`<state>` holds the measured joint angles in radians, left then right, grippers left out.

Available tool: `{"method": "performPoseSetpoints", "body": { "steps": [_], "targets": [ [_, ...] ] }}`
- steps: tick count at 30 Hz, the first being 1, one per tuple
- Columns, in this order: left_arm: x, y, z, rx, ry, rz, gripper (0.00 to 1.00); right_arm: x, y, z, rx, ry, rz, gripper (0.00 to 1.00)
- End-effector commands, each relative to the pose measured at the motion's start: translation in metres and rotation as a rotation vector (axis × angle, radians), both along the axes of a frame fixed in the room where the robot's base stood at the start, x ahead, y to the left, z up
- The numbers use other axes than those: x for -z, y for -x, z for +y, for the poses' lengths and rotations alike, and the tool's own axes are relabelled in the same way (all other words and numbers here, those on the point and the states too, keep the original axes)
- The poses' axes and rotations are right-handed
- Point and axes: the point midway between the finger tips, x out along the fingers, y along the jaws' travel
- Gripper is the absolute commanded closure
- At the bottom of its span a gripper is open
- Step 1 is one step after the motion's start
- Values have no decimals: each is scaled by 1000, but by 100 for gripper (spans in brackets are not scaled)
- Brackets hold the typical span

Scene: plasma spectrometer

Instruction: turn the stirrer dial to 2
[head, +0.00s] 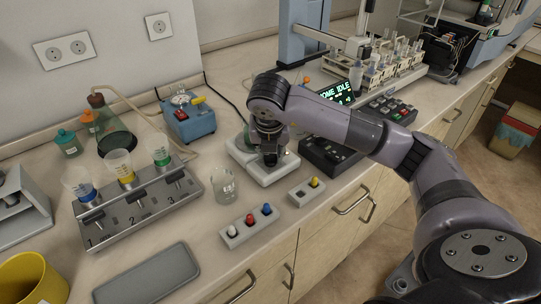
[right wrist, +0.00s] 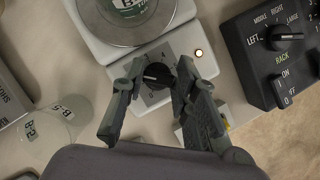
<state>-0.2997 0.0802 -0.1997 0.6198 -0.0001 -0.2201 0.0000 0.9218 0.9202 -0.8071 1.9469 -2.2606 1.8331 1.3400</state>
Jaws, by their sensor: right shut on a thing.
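The white stirrer (head: 243,157) stands on the bench, mostly hidden behind my right gripper in the head view. In the right wrist view, the stirrer (right wrist: 186,42) shows its round plate, a lit lamp and a black dial (right wrist: 157,76). A white mark on the dial faces left in that view; the small digits around it are too blurred to read surely. My right gripper (right wrist: 158,73) has its fingers on either side of the dial and is shut on it. In the head view the right gripper (head: 269,156) points down at the stirrer's front. My left gripper is not in view.
A black control box (head: 328,158) stands close right of the stirrer. A glass beaker (head: 224,186) is at its front left. A block with one yellow knob (head: 314,183) and a block with several coloured knobs (head: 249,225) lie near the bench edge.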

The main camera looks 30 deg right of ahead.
Motion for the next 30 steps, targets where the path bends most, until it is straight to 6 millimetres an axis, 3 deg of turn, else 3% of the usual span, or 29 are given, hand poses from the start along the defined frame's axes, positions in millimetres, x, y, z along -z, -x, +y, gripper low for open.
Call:
{"method": "performPoseSetpoints", "body": {
  "steps": [21, 22, 30],
  "targets": [
    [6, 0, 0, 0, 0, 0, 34, -1, -1, 0, 80, -1, -2, 100],
    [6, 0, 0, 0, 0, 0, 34, -1, -1, 0, 80, -1, -2, 72],
    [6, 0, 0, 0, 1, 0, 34, -1, 0, 0, 79, -1, -1, 54]
  ]
}}
